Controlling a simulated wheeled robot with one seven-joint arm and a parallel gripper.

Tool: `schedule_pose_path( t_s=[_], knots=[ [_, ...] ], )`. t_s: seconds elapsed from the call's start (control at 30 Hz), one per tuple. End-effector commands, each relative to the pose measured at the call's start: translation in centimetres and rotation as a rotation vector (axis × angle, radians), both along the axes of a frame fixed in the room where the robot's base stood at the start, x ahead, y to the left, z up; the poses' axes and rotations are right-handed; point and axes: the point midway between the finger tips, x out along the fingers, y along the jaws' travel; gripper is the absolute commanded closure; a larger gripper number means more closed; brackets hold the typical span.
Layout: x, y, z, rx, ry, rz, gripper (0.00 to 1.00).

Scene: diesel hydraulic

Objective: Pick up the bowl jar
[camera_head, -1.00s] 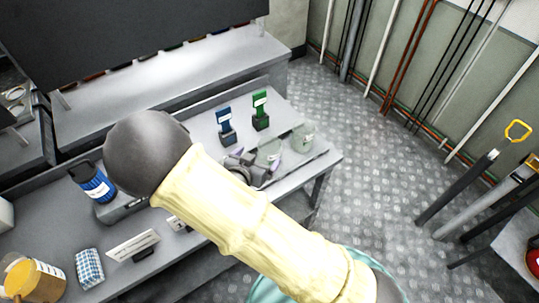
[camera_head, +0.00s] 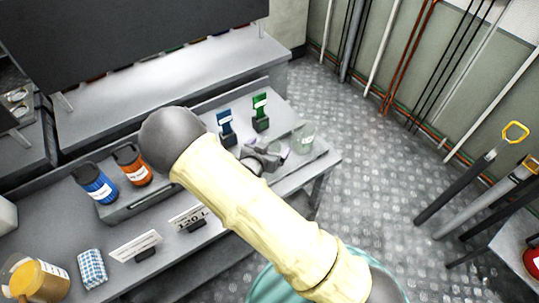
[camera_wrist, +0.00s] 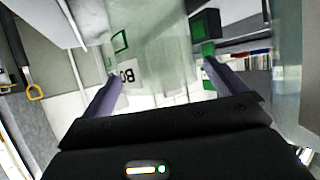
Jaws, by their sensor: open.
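The bowl jar (camera_head: 304,138) is a clear glass jar near the right end of the grey bench in the head view. My gripper (camera_head: 276,150) is just left of it, partly hidden by my arm. In the wrist view, the clear glass of the jar (camera_wrist: 160,45) fills the upper middle, with a white label reading "BO" at its left. My gripper (camera_wrist: 163,70) is open, with its two purple-grey fingers reaching toward the glass on either side. I cannot tell whether they touch it.
Green (camera_head: 261,112) and blue (camera_head: 226,128) stands are behind my gripper. Blue (camera_head: 96,184) and orange (camera_head: 132,166) cans, label signs (camera_head: 135,246) and a yellow-brown jar (camera_head: 40,280) occupy the left of the bench (camera_head: 215,258).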

Motion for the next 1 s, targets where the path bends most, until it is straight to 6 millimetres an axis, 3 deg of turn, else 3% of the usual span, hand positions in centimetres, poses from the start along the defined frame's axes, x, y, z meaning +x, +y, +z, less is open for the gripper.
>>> schedule_pose_path(
  t_s=[0.6, 0.93, 1.0],
  knots=[
    [0.6, -0.23, -0.35, 0.0, 0.0, 0.001, 0.03],
    [0.6, -0.23, -0.35, 0.0, 0.0, 0.001, 0.66],
    [0.62, -0.23, -0.31, 0.0, -0.001, 0.001, 0.69]
  ],
)
